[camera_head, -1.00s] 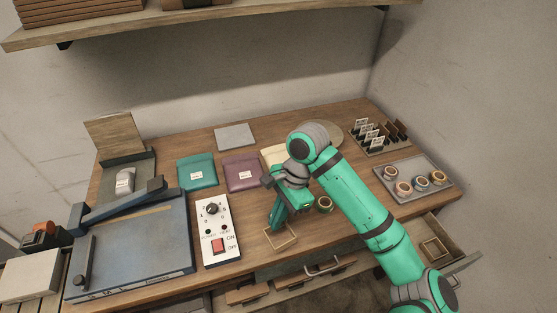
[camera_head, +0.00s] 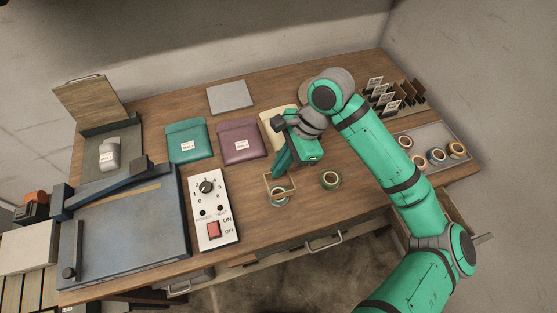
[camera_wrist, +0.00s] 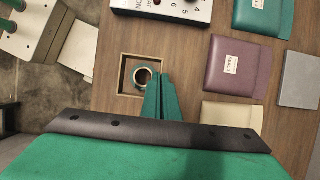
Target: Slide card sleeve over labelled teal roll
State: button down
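My gripper (camera_head: 282,172) points down with its fingers close together, shut on one wall of a square, open card sleeve (camera_head: 268,184). In the wrist view my gripper (camera_wrist: 161,78) meets the right wall of the sleeve (camera_wrist: 124,74). A small teal-banded roll (camera_head: 280,199) shows partly below the sleeve's near edge in the head view. In the wrist view the roll (camera_wrist: 143,76) shows inside the square opening, right of its middle. The sleeve appears raised over the roll; the exact gap is unclear. I cannot see a label on the roll.
A green-and-tan roll (camera_head: 331,180) stands to the right. A switch box (camera_head: 212,210), teal pouch (camera_head: 187,141) and purple pouch (camera_head: 240,142) lie left. A grey tray (camera_head: 461,137) holds several rolls. A drawer front with a handle (camera_head: 323,240) is below the table edge.

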aim_at(275, 186)
jog(key=shift+s+f, duration=0.1)
jog(key=shift+f, duration=2.9)
jog(key=shift+s+a+f, duration=0.1)
jog(key=shift+f, duration=0.35)
jog(key=c, duration=2)
grip_release()
jog(key=v, duration=1.1)
jog(key=shift+r, duration=0.2)
